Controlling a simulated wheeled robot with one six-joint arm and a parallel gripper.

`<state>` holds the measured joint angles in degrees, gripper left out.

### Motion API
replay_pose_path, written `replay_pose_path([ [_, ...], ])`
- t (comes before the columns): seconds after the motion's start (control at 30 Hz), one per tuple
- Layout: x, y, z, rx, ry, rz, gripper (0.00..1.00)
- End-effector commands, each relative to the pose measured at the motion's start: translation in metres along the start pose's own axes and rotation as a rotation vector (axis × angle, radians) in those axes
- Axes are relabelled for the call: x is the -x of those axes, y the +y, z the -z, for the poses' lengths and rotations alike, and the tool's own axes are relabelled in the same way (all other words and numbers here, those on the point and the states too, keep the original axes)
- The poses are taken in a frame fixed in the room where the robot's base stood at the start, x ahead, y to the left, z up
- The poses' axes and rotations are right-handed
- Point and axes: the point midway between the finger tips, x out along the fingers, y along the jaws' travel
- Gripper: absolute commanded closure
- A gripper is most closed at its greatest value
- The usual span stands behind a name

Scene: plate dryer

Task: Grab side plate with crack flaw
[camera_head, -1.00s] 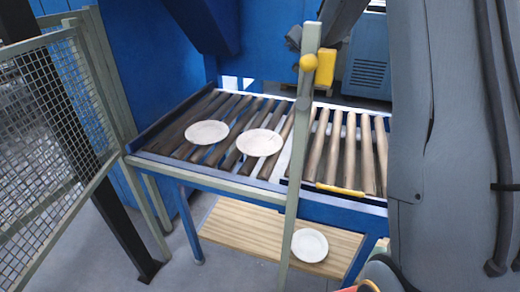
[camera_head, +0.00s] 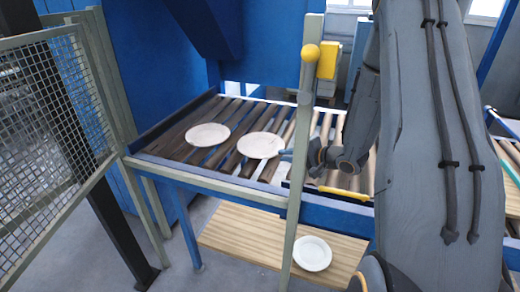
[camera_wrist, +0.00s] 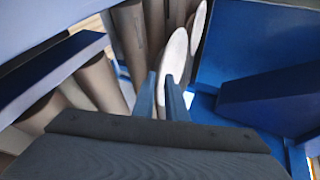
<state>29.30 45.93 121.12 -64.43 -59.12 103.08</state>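Two pale round plates lie on the conveyor rollers: a left plate (camera_head: 207,135) and a right plate (camera_head: 261,145). A third plate (camera_head: 312,253) lies on the wooden shelf below. The plates are too small in view to tell which has a crack. My gripper (camera_head: 286,155) is at the right edge of the right plate. In the wrist view, my gripper (camera_wrist: 161,95) has its two blue fingers apart, with the near edge of the right plate (camera_wrist: 173,58) showing in the gap between them. I cannot tell whether the fingers touch it. The left plate (camera_wrist: 198,28) shows beyond.
A green upright post (camera_head: 299,150) with a yellow knob stands before the conveyor, close to my arm. A mesh fence (camera_head: 55,110) is at the left. Blue machine walls (camera_head: 150,60) stand behind the rollers (camera_head: 170,145). The shelf (camera_head: 240,230) is mostly clear.

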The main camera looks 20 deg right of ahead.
Motion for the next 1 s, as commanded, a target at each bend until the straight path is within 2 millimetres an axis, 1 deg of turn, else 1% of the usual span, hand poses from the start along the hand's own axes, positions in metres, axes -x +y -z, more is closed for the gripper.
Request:
replay_pose_path([
  [0.17, -0.021, 0.000, 0.003, 0.002, -0.002, -0.001, 0.88],
  [0.3, -0.041, 0.000, 0.006, 0.003, -0.002, 0.000, 0.88],
  [0.43, -0.052, 0.001, 0.007, 0.003, 0.000, 0.000, 0.88],
  [0.7, -0.055, 0.001, 0.007, 0.003, 0.002, -0.001, 0.88],
  [0.77, -0.055, 0.001, 0.007, 0.003, 0.002, 0.000, 0.98],
  [0.8, -0.054, 0.001, 0.007, 0.003, 0.002, -0.001, 1.00],
  [1.0, -0.054, 0.000, 0.008, 0.003, 0.003, 0.001, 1.00],
])
